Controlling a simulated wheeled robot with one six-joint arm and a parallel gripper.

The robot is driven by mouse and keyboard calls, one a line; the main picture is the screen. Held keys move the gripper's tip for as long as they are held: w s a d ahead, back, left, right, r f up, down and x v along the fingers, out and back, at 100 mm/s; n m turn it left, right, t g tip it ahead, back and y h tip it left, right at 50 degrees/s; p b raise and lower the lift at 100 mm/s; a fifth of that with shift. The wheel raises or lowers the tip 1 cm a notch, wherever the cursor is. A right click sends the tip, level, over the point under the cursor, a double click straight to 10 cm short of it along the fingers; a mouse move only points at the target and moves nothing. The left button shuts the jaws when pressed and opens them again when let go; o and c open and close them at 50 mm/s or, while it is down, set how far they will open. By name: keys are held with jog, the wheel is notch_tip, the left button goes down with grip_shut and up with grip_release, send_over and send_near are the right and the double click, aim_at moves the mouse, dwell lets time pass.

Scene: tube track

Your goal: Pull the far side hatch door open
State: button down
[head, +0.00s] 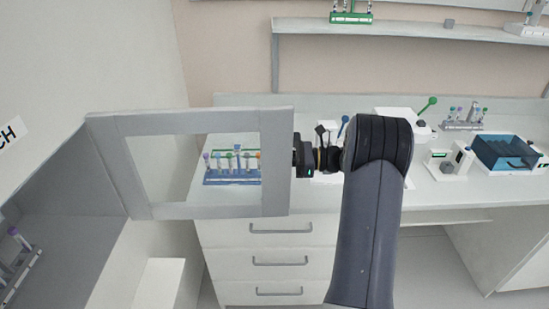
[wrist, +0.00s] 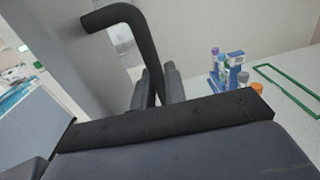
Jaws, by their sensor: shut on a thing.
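The hatch door (head: 278,150), a grey frame around a clear pane, stands swung out from the hatch opening at the left in the head view. My gripper (head: 303,156) is at the door's free right edge. In the wrist view the dark bent door handle (wrist: 125,20) runs down between the fingers of my gripper (wrist: 157,82), which is shut on it. In the head view the handle is mostly hidden by the gripper and the door's edge.
The hatch interior (head: 60,245) at lower left holds a rack with a purple-capped tube (head: 19,237). Behind the door is a counter (head: 450,195) with a blue tube rack (head: 232,181) and a blue clear-lidded box (head: 505,153). A shelf (head: 410,31) hangs above.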

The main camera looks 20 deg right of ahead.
jog(key=c, duration=1.8)
grip_release()
jog(key=shift+a, duration=0.15)
jog(key=b+v, duration=0.2)
jog(key=v, duration=0.9)
jog(key=shift+a, duration=0.2)
jog(key=p+x, duration=0.2)
jog(key=x, duration=0.8)
jog(key=shift+w+a, duration=0.2)
jog(key=shift+a, duration=0.05)
jog(key=shift+s, duration=0.15)
